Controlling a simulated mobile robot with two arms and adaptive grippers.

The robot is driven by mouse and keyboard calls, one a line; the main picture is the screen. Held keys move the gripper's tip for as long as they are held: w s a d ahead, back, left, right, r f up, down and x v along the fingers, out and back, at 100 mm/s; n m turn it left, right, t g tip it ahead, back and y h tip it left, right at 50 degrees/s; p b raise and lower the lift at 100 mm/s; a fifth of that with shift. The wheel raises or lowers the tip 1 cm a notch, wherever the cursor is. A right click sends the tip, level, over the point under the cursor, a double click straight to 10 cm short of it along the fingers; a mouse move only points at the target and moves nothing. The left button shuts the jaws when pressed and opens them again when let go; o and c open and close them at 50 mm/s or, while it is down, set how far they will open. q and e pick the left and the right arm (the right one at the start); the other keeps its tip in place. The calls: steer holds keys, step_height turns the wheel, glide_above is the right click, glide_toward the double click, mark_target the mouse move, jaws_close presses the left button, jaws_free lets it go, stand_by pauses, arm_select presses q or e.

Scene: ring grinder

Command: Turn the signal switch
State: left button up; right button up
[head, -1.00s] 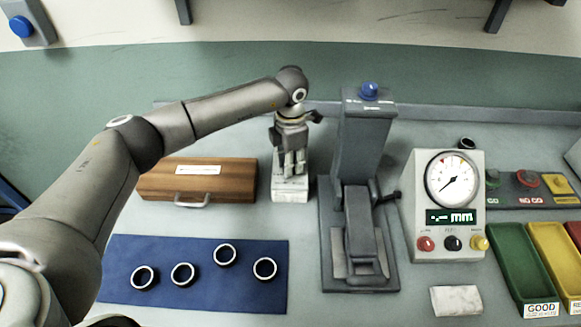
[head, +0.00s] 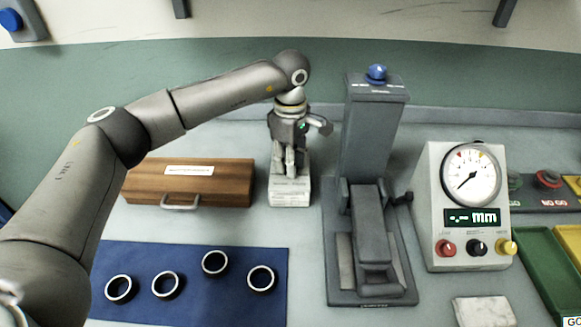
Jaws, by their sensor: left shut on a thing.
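A small pale block (head: 290,190) with a printed label on its front stands on the bench between the wooden box and the grey press. My left gripper (head: 291,174) points straight down over this block, its fingers at the block's top. It is shut on a small part there, which looks to be the signal switch; the fingers hide the part, so its turn angle cannot be read. My right gripper is not in view.
A wooden box (head: 237,182) stands left of the block, and a grey press (head: 370,150) with a blue knob stands close on the right. A gauge unit (head: 430,240) is farther right. Several rings lie on a blue mat (head: 215,310) in front.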

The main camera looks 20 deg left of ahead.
arm_select(q)
steer(key=m+b, duration=0.1)
steer(key=m, duration=0.1)
steer(key=shift+f+m, duration=0.1)
steer(key=shift+m, duration=0.3)
steer(key=m+b, duration=0.1)
steer(key=m, duration=0.2)
steer(key=shift+m+b, duration=0.3)
steer(key=m, duration=0.3)
steer(key=shift+m+b, duration=0.3)
steer(key=shift+b, duration=0.1)
steer(key=shift+m, duration=1.5)
steer(key=o, duration=1.1)
steer(key=shift+c, duration=0.2)
steer(key=shift+r, duration=0.2)
step_height(320, 180, up, 12)
